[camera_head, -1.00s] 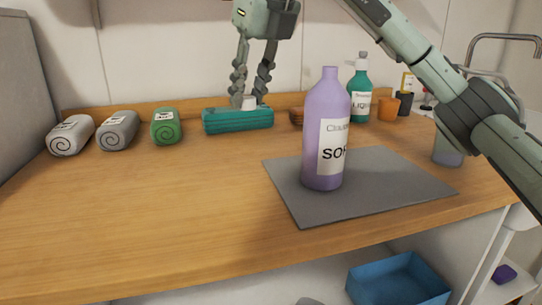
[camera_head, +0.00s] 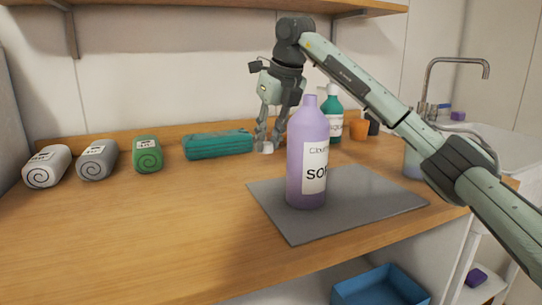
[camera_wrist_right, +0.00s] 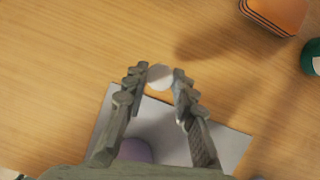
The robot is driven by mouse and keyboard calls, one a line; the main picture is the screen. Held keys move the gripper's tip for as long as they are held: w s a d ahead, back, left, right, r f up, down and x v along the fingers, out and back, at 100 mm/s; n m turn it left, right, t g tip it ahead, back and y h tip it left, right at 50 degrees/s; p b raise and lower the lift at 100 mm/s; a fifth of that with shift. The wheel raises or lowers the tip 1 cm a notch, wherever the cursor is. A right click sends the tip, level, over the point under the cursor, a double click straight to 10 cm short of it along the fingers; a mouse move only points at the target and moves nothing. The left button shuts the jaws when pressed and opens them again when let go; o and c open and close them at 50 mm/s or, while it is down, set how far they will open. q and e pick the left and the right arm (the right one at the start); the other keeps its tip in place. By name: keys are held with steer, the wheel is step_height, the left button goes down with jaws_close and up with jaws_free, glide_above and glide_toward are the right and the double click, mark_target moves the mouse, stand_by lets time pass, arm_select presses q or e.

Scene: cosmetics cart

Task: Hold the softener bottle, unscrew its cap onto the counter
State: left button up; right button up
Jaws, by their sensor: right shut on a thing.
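The purple softener bottle (camera_head: 308,150) stands upright and uncapped on a grey mat (camera_head: 385,197); part of it shows at the bottom of the right wrist view (camera_wrist_right: 135,150). My right gripper (camera_head: 266,143) is behind and left of the bottle, pointing down over the counter. It is shut on a small white cap (camera_wrist_right: 159,77), held between its fingertips, apart from the bottle. I cannot tell whether the cap touches the counter (camera_head: 150,225). My left gripper is not in view.
A teal bundle (camera_head: 218,144) lies left of the right gripper, with several rolled towels (camera_head: 97,160) farther left. A green bottle (camera_head: 335,115) and an orange cup (camera_head: 359,130) stand behind the softener. The front-left counter is clear. A blue bin (camera_head: 380,288) sits below.

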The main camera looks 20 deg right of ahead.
mark_target(268, 169)
steer(key=shift+w+d+f, duration=0.45)
steer(key=shift+w+d, duration=0.1)
steer(key=shift+d, duration=0.1)
steer(key=shift+f, duration=0.25)
step_height(268, 169, down, 4)
steer(key=shift+r, duration=0.15)
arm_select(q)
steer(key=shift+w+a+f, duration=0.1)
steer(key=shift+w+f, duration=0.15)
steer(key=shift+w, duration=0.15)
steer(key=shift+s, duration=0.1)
arm_select(e)
steer(key=o, duration=0.8)
steer(key=shift+c, duration=0.2)
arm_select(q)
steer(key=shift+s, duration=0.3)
